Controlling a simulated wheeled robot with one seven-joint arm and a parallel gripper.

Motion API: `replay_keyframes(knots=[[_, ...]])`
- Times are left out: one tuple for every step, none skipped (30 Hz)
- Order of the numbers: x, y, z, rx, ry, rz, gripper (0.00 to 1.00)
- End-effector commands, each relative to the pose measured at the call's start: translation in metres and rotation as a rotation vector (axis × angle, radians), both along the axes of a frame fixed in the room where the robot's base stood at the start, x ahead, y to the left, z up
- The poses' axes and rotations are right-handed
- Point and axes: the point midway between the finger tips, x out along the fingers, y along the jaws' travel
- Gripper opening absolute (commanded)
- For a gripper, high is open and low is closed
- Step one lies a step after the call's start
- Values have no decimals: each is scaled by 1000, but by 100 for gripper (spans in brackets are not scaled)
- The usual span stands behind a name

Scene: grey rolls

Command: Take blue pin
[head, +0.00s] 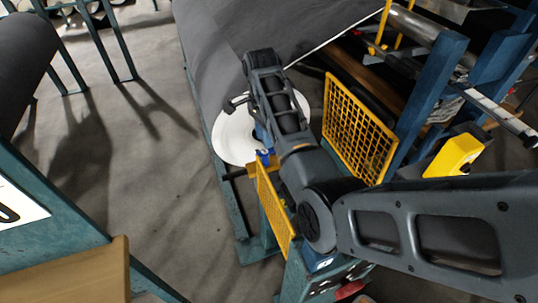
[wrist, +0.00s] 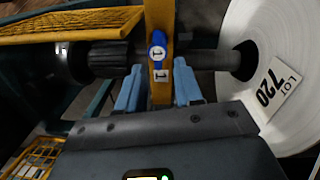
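The blue pin (wrist: 158,46) has a rounded blue head with a white disc marked 1. It sits at a yellow upright bracket (wrist: 160,14), above a white tag marked 1. In the wrist view my gripper (wrist: 158,88) is open, its light blue fingers apart on either side of the bracket, just below the pin's head. Nothing is clearly held. In the head view the blue pin (head: 265,157) shows small beside the white roll end, below my forearm. My arm hides most of the gripper there. The pin's lower part cannot be made out.
A large grey roll (head: 215,75) with a white end (head: 232,137) lies behind the pin. The white roll (wrist: 285,30) on its dark shaft is close at right in the wrist view. Yellow mesh guards (head: 357,128) and blue posts flank my arm. Open floor (head: 160,180) lies left.

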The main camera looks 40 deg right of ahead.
Motion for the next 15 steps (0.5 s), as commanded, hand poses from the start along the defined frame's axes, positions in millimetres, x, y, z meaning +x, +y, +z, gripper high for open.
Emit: replay_keyframes(knots=[[-1, 0, -6, 1, 4, 0, 35], [-2, 0, -9, 1, 4, 0, 35], [-2, 0, -14, 1, 3, 1, 35], [-2, 1, -16, 1, 3, 1, 35], [-2, 1, -19, 1, 3, 1, 35], [-2, 1, -22, 1, 2, 1, 35], [-2, 1, -25, 1, 2, 1, 35], [-3, 2, -29, 1, 3, 1, 35], [-3, 3, -35, 2, 3, 1, 35], [-3, 3, -39, 2, 3, 1, 35], [-4, 4, -44, 2, 4, 1, 35], [-4, 5, -50, 2, 3, 0, 35], [-4, 5, -54, 2, 3, 0, 35], [-5, 5, -58, 2, 3, 0, 35], [-5, 5, -62, 1, 2, -1, 35]])
